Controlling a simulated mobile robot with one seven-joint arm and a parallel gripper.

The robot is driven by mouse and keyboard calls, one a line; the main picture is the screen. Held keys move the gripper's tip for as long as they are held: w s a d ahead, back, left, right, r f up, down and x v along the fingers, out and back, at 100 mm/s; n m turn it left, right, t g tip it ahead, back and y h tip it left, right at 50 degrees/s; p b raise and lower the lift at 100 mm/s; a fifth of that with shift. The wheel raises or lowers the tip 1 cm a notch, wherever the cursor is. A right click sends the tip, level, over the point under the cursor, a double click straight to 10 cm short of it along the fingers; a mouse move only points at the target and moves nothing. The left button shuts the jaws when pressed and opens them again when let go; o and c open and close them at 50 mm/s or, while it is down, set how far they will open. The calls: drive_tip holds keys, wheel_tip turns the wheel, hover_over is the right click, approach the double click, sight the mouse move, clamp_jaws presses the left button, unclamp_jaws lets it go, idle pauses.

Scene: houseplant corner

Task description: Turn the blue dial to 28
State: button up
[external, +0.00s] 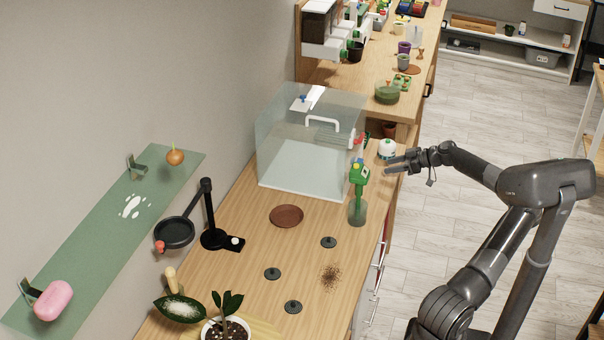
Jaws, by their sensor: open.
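My gripper (388,166) is open and empty, its fingers pointing left over the right edge of the wooden counter. It is close to a small round white device (387,147) with a dark green band, and I cannot tell whether they touch. No dial with readable numbers shows.
A brown saucer (287,216), several black discs, spilled soil (330,276), a black lamp-like stand (211,225) and a potted plant (226,325) occupy the counter.

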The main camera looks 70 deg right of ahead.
wheel_tip(320, 180, up, 6)
drive_tip(key=a+n+t+h, duration=0.1)
drive_tip(key=a+n+h, duration=0.15)
drive_tip(key=n, duration=0.25)
drive_tip(key=f, duration=0.2)
drive_tip(key=d+f, duration=0.1)
drive_tip(key=shift+s+f+h, duration=0.1)
drive_tip(key=shift+f+h, duration=0.15)
drive_tip(key=shift+f, duration=0.15)
drive_tip(key=shift+w+f, duration=0.2)
drive_tip(key=x, duration=1)
drive_tip(key=shift+w+d, duration=0.1)
drive_tip(key=shift+c, duration=0.5)
drive_tip(key=c, duration=0.9)
